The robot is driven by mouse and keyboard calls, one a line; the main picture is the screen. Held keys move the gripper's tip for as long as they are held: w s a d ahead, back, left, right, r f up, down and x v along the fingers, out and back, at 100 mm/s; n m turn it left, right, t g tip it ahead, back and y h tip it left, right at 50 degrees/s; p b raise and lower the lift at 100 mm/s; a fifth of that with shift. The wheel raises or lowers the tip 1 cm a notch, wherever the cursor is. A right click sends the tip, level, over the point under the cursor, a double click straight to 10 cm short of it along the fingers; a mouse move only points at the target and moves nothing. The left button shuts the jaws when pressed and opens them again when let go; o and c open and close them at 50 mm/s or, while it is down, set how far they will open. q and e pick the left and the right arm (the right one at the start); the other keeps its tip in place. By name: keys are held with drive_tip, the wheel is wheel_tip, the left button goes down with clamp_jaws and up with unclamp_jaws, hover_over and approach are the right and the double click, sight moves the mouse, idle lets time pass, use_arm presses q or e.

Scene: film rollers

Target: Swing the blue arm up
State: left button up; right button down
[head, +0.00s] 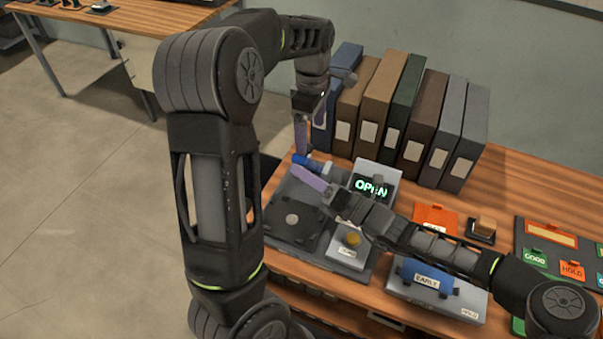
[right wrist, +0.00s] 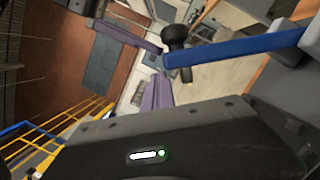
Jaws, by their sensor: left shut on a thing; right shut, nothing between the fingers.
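The blue arm (head: 314,166) shows as a short blue bar beside the OPEN display, above a grey device with a black plate (head: 288,238). It also crosses the right wrist view (right wrist: 235,47) as a long blue bar. My left gripper (head: 302,150) reaches down from above and is shut on the blue arm near its left end. My right gripper (head: 294,169) is shut and empty, its purple fingers just below and beside the blue arm in the head view. Whether they touch it I cannot tell. Its purple fingers also show in the right wrist view (right wrist: 158,92).
The lit OPEN display (head: 371,188) stands right of the bar. A yellow button box (head: 351,243) and a blue EARLY block (head: 427,280) lie below and right. Several binders (head: 405,110) stand behind. Orange and green cards (head: 553,263) lie at far right.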

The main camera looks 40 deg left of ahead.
use_arm(q)
drive_tip(key=shift+w+d+f, duration=0.15)
drive_tip(key=shift+d+f, duration=0.1)
drive_tip(key=shift+f, duration=0.55)
drive_tip(key=shift+c, duration=0.2)
use_arm(e)
drive_tip(key=shift+w+r, duration=0.5)
drive_tip(key=shift+w, duration=0.1)
use_arm(q)
drive_tip(key=shift+a+r, duration=0.1)
drive_tip(key=shift+r, duration=0.35)
drive_tip(key=shift+c, duration=0.4)
use_arm(e)
drive_tip(key=shift+w+a+f, duration=0.3)
drive_tip(key=shift+w+f, duration=0.3)
drive_tip(key=shift+w, duration=0.1)
drive_tip(key=shift+s+r, duration=0.1)
drive_tip(key=shift+s, duration=0.3)
use_arm(q)
wheel_tip(320, 180, up, 8)
drive_tip(key=shift+a+r, duration=0.1)
